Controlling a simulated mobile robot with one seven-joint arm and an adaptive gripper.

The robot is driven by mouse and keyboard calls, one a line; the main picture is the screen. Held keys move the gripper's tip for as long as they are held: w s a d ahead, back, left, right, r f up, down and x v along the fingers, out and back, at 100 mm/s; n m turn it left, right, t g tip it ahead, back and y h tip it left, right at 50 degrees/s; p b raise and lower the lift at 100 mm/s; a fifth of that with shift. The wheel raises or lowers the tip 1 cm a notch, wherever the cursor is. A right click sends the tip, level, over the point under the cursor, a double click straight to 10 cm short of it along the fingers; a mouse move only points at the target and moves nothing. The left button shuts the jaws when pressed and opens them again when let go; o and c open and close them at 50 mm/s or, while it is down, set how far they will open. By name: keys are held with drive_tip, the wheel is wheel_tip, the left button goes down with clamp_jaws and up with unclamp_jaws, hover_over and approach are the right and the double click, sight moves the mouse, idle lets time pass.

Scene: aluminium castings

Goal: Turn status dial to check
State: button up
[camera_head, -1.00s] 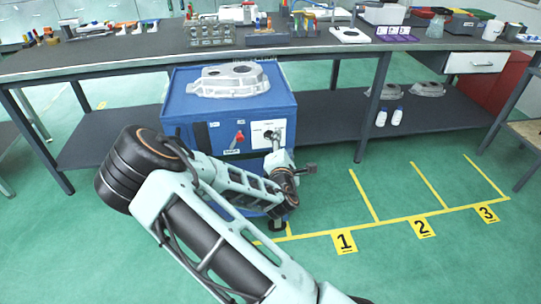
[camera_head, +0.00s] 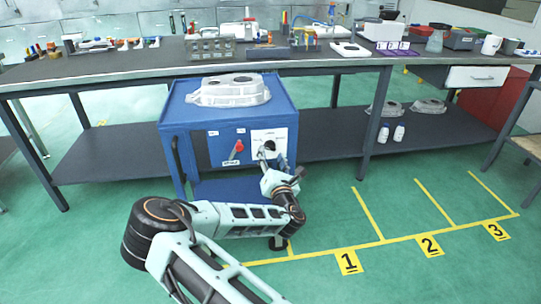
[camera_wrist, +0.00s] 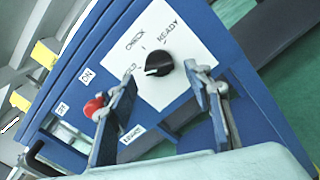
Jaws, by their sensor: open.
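The black status dial (camera_wrist: 159,63) sits on a white plate (camera_wrist: 150,85) on the front of a blue cart (camera_head: 207,190). In the wrist view the plate reads CHECK, READY and a partly hidden word ending in LD. The dial's white mark appears to point toward that partly hidden word, though I cannot tell surely. My gripper (camera_wrist: 160,90) is open, with one finger on each side of the dial in the picture, apart from it. In the head view my wrist is in front of the plate and hides part of it.
A red-knobbed lever (camera_wrist: 93,106) is on the cart front, left of the plate. An aluminium casting (camera_head: 232,92) lies on the cart top. A workbench (camera_head: 120,71) stands behind. Open green floor with yellow-marked bays (camera_head: 405,215) lies to the right.

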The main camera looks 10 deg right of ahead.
sight(270, 147)
drive_tip(key=shift+w, duration=1.25)
drive_tip(key=shift+c, duration=0.5)
drive_tip(key=c, duration=1)
